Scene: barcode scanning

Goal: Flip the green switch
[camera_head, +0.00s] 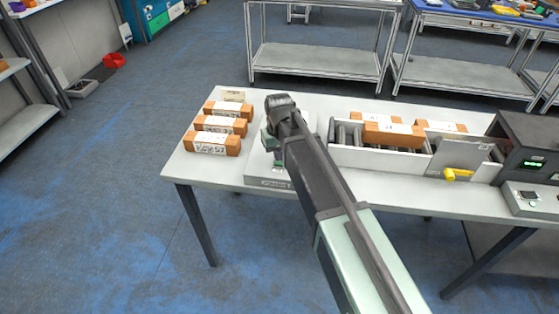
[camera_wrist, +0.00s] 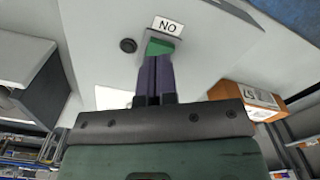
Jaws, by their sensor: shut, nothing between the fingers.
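The green switch (camera_wrist: 161,46) shows in the wrist view on a pale panel, just under a white "NO" label (camera_wrist: 168,25). It is partly hidden by my fingertips. My gripper (camera_wrist: 156,60) is shut and empty, with its dark fingertips in front of the lower part of the switch. I cannot tell whether they touch it, nor which way the switch is set. In the head view my arm covers the fingertips and the switch. A pale low base (camera_head: 270,183) stands beneath my arm on the table.
Several orange boxes (camera_head: 212,143) lie on the left of the white table (camera_head: 200,172). A conveyor (camera_head: 345,158) with boxes runs along its right side. A dark machine (camera_head: 525,145) and a control box (camera_head: 530,203) stand at far right. A dark round knob (camera_wrist: 127,45) sits beside the switch.

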